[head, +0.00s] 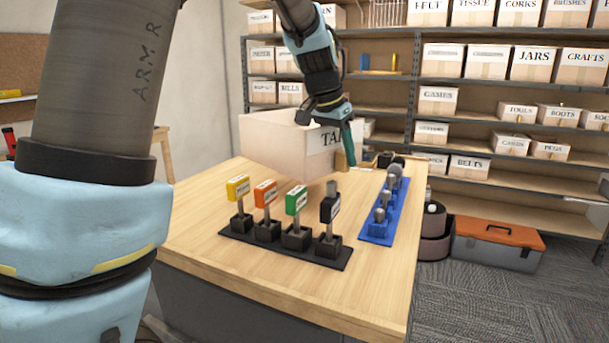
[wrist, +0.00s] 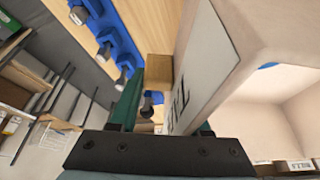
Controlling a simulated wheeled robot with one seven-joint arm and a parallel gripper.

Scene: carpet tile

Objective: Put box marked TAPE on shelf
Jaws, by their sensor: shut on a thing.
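The box marked TAPE (head: 275,145) is a pale open-topped box with a white label, of which only "TA" shows in the head view. My gripper (head: 349,155) is shut on its labelled front wall at the right end, hiding the rest of the word. The box appears held above the wooden table, behind the row of coloured tags. In the wrist view the box wall (wrist: 260,28) runs between the teal fingers of my gripper (wrist: 165,110). The grey metal shelf (head: 480,90) stands beyond the table, with labelled boxes on several levels.
On the table (head: 200,230) stand a black holder (head: 285,248) with coloured tags and a blue rack (head: 378,228) with grey pieces. A grey toolbox (head: 495,245) with an orange lid sits on the carpet before the shelf. Some shelf stretches are bare, including beside GAMES.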

